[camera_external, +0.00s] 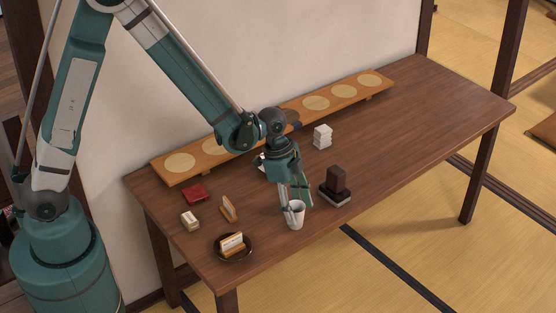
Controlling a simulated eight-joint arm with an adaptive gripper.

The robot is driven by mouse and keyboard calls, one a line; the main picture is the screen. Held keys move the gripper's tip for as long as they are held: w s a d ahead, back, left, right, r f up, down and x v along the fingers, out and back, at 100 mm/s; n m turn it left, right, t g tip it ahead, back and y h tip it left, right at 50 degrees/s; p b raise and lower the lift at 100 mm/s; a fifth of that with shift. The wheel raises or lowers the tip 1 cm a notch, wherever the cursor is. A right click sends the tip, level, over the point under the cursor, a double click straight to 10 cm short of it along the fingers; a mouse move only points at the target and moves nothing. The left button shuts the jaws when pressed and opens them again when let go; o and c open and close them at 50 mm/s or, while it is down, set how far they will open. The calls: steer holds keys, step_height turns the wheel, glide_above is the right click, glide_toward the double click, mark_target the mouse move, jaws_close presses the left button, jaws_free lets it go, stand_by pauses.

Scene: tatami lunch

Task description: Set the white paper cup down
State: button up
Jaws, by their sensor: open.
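The white paper cup (296,217) stands upright near the front edge of the brown wooden table (420,120). My gripper (296,204) is at the cup from above, with its fingers at the cup's rim. The fingers are open. One finger appears to reach over or into the cup's mouth, and the other is partly hidden behind it. I cannot tell whether either finger touches the cup. The cup's base looks level with the tabletop.
A dark round plate (247,252) with a small stand, a wooden card holder (228,208), a white-topped block (190,220) and a red square (194,194) lie left. White stacked pieces (322,137) and a long raised board (290,112) are behind.

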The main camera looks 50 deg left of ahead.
steer(key=p+v, duration=0.2)
steer(key=v, duration=1)
stand_by(0.7)
steer(key=s+a+r+n+t, duration=0.1)
steer(key=s+a+r+n, duration=0.2)
steer(key=s+a+r, duration=0.3)
steer(key=s+a+r+n+t, duration=0.25)
steer(key=a+r, duration=0.25)
steer(key=r, duration=0.3)
steer(key=s+a+r+n+t+y, duration=0.1)
steer(key=s+a+r+n, duration=0.1)
steer(key=s+a, duration=0.3)
steer(key=s+a+r+n+t+y, duration=0.1)
steer(key=s+a+r+n, duration=0.2)
steer(key=s, duration=0.7)
steer(key=shift+a+n+y, duration=0.3)
steer(key=shift+a+n, duration=0.75)
steer(key=shift+a, duration=0.1)
